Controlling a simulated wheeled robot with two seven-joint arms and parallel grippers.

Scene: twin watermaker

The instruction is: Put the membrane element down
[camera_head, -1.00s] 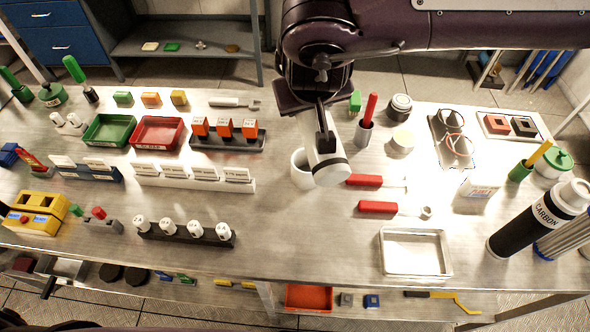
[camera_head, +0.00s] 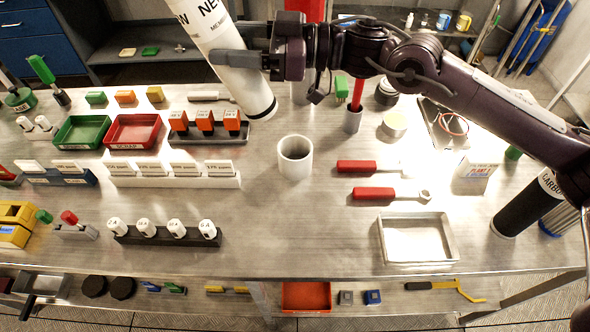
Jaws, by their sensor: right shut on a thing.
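The membrane element (camera_head: 224,52) is a long white cylinder with dark lettering and a black band at its lower end. It is tilted, with its lower end towards the middle of the bench, and seems to be above the bench top. My right gripper (camera_head: 245,59) is shut on it, with the arm coming in from the right. The upper end of the element is cut off by the top edge of the picture. A white open cup-like cylinder (camera_head: 295,160) stands upright on the bench (camera_head: 300,230), apart from the element. My left gripper does not show.
A green tray (camera_head: 83,132), a red tray (camera_head: 132,131) and a rack with orange blocks (camera_head: 205,121) stand left of the element. Two red-handled tools (camera_head: 357,167) and an empty metal tray (camera_head: 416,238) lie to the right.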

